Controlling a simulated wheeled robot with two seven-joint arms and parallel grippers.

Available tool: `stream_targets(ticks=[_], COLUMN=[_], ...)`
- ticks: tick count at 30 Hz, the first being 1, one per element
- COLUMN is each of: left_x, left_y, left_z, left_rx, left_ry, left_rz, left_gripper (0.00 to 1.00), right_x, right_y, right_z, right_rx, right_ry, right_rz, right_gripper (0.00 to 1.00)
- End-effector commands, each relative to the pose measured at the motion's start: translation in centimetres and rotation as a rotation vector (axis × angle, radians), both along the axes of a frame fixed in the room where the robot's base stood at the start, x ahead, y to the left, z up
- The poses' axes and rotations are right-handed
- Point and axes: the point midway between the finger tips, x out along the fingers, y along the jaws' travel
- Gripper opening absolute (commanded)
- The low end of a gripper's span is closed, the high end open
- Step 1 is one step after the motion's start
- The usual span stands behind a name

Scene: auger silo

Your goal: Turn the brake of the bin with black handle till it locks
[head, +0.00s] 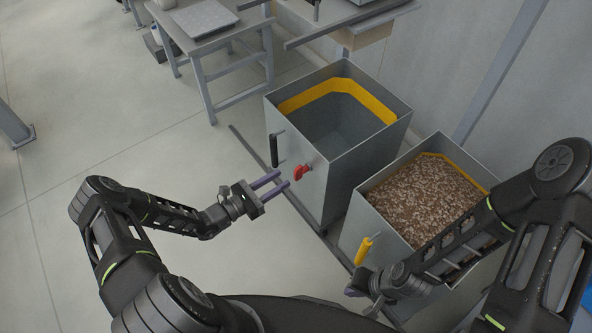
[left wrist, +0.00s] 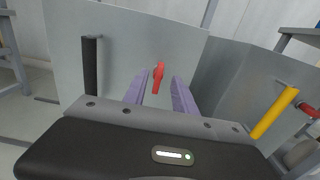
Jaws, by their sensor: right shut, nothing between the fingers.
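The bin with the black handle (head: 312,198) is a grey, open-topped box, empty, with a yellow band inside. Its black handle (head: 275,149) stands upright on the front wall; it also shows in the left wrist view (left wrist: 90,66). Its red brake lever (head: 301,173) sits on the same wall, right of the handle. In the left wrist view the lever (left wrist: 158,77) points near upright, slightly tilted. My left gripper (head: 279,184) is open and empty, just short of the lever, which shows between its fingers. My right gripper (head: 354,290) is shut and empty, low beside the yellow handle.
A second bin (head: 352,226), full of brown pellets, stands right of the first, with a yellow handle (head: 363,250) and its own red brake (left wrist: 307,109). A floor rail (head: 247,146) runs along the bins' front. A grey table (head: 205,42) stands behind. Floor at left is clear.

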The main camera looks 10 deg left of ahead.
Motion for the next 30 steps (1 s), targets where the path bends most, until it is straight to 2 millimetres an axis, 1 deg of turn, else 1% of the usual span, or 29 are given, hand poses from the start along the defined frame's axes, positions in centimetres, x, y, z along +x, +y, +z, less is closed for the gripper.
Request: stream_targets(ticks=[9,12,17,24,26,30], left_x=[3.5,4.6,5.3,5.4,5.4,5.4], left_y=[-3.1,-3.9,-4.5,-4.5,-4.5,-4.5], left_z=[0.0,0.0,0.0,0.0,0.0,0.0], left_rx=[-0.001,0.0,0.001,0.001,0.001,0.001], left_ry=[-0.001,-0.001,-0.001,-0.001,-0.001,-0.001], left_rz=[-0.003,-0.003,-0.002,-0.001,-0.002,-0.002], left_gripper=[0.33,0.33,0.33,0.33,0.29,0.17], right_x=[0.0,0.0,0.0,0.0,0.0,0.0], right_y=[0.0,0.0,0.0,0.0,0.0,0.0], right_z=[-0.2,-0.3,-0.3,-0.3,-0.3,-0.3], right_rx=[0.0,0.0,0.0,0.0,0.0,0.0], right_ry=[0.0,0.0,0.0,0.0,0.0,0.0], right_rz=[0.0,0.0,0.0,0.0,0.0,0.0], right_gripper=[0.0,0.0,0.0,0.0,0.0,0.0])
